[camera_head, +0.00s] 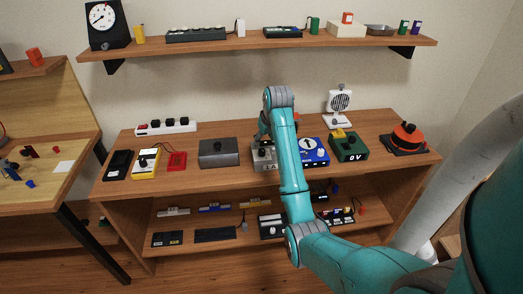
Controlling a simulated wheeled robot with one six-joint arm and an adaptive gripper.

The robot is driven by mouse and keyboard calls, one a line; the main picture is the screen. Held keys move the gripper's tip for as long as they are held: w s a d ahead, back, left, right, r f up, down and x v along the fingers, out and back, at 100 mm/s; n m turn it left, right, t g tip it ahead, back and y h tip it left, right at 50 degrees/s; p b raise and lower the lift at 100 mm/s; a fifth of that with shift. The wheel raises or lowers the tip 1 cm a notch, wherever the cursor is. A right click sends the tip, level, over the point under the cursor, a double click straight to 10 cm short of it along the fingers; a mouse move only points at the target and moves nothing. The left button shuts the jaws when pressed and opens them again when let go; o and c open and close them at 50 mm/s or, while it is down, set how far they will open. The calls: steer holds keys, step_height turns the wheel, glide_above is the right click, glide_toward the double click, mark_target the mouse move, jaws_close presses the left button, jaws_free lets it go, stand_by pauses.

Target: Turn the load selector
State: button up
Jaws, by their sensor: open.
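A silver-grey box (264,156) with a display reading about "1A" stands on the bench, partly hidden behind my arm. A blue box (315,152) with a round white face marked "1" stands just right of my arm. I cannot tell for sure which of these is the load selector. My gripper (264,130) points down above the silver-grey box, mostly hidden by my teal arm. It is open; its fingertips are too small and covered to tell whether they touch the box.
A dark green box (348,147) reading "0 V", a red-and-black device (405,139) and a white fan (340,105) stand to the right. A dark grey box (219,153), a yellow meter (145,163) and a power strip (166,126) stand left. A shelf (260,43) hangs above.

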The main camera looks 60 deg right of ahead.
mark_target(262, 150)
steer(key=x, duration=0.8)
steer(key=shift+f, duration=0.25)
steer(key=shift+c, duration=0.2)
jaws_close()
